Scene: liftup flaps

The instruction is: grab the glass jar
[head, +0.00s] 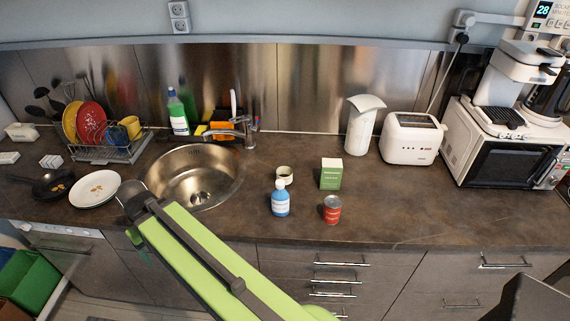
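I cannot pick out a clearly glass jar. A small, pale, round container (285,174) on the counter, behind the blue bottle, may be it; its lower front is partly hidden by the bottle's cap. The blue bottle (280,201) with a white cap and label stands just in front of it. A green and white box (331,174) and a red can (332,209) stand to its right. My green arm reaches from the bottom edge up to the left, ending in a dark joint near the sink. I see no gripper fingers. None of these items is being touched by my arm.
The brown counter (420,215) is clear right of the can. The sink (195,177), a plate (95,189), a pan (53,183) and a dish rack (110,148) are left. Drawers with handles lie below.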

